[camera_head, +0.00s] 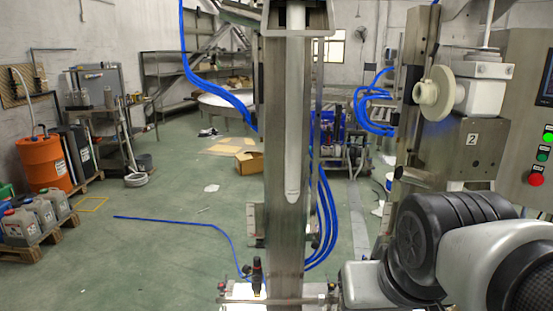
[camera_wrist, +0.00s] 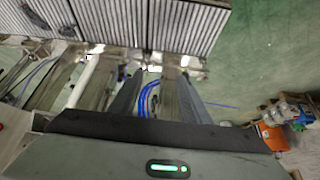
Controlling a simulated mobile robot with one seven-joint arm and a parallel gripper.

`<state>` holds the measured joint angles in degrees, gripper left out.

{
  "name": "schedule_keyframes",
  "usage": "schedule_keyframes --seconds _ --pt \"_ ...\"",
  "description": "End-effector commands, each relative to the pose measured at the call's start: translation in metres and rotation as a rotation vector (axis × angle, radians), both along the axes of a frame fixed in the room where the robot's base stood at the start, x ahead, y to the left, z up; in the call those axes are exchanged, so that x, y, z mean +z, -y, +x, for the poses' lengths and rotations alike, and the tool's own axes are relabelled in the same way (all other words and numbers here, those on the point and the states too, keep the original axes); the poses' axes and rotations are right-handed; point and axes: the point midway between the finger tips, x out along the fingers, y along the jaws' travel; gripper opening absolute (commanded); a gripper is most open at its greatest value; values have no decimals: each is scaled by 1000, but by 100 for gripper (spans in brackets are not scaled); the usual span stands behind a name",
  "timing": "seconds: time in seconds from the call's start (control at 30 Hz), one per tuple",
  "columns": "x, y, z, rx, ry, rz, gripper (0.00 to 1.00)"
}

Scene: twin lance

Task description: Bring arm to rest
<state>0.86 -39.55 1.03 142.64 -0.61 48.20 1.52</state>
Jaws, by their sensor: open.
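My arm (camera_head: 440,250) shows at the lower right of the head view, as a black ribbed joint and a light grey link, bent in front of the steel machine. My gripper (camera_wrist: 160,76) shows in the wrist view. Its two dark fingers stand apart with nothing held between them. Blue hoses show in the gap, beyond the fingers. The grey gripper body with a green light fills the bottom of that view. The gripper is not visible in the head view.
A steel column (camera_head: 286,170) with blue hoses stands in the middle. A machine plate marked 2 (camera_head: 470,145) and a control panel (camera_head: 530,120) are close on the right. An orange drum (camera_head: 45,163) and jugs stand left. The green floor at centre left is mostly clear.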

Motion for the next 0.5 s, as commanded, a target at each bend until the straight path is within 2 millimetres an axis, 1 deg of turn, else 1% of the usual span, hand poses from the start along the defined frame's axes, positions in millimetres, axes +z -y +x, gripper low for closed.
schedule_keyframes --seconds 0.03,0.07,0.1,0.37,0.5 --pt "4 -1 -12 14 1 6 43" --pt "5 -2 -19 23 -2 10 43" --pt "20 -2 -20 27 -9 10 43" --pt "79 -2 -18 23 -11 9 43" --pt "119 -2 -18 22 -10 10 43"
